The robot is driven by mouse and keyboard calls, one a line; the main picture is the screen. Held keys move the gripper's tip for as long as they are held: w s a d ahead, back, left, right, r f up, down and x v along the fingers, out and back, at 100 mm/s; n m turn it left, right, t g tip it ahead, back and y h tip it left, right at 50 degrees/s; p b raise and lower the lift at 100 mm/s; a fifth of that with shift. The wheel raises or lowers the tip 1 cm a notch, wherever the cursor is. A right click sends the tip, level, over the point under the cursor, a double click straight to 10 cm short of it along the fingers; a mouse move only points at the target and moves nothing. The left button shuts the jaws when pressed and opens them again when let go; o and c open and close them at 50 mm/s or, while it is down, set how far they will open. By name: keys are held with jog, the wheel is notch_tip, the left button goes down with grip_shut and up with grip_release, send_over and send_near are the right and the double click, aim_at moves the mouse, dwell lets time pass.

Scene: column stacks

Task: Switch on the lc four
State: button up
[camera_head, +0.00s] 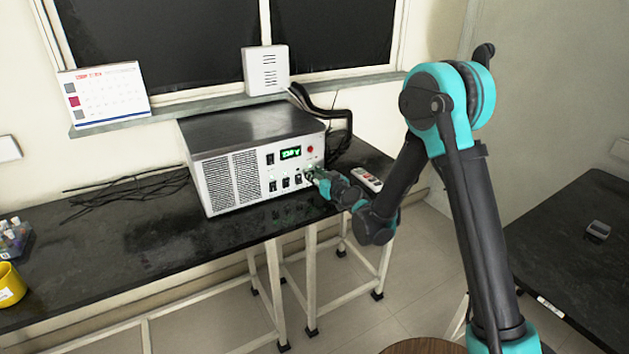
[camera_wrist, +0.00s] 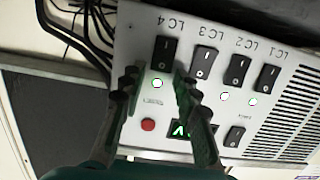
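The grey control box (camera_head: 222,181) stands on the black bench in the head view. Its panel shows upside down in the wrist view, with black rocker switches marked LC1 (camera_wrist: 268,77), LC2 (camera_wrist: 237,69), LC3 (camera_wrist: 205,62) and LC4 (camera_wrist: 166,51). A lit green lamp (camera_wrist: 157,83) sits beside the LC4 switch. My gripper (camera_wrist: 158,78) is open, its two fingers apart, with the tips near the LC4 switch, one on either side of the lamp. I cannot tell whether they touch the panel. In the head view my gripper (camera_head: 316,177) covers the LC4 switch.
A red button (camera_wrist: 148,124) and a green display (camera_wrist: 181,130), partly hidden by a finger, are on the panel. Black cables (camera_wrist: 77,30) run beside the box. A power strip (camera_head: 367,180) lies right of it. A yellow mug (camera_head: 10,284) stands far left.

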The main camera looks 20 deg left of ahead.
aim_at(310, 153)
notch_tip(310, 153, up, 7)
jog(key=shift+f, duration=0.1)
dwell(0.5)
jog(key=shift+d, duration=0.1)
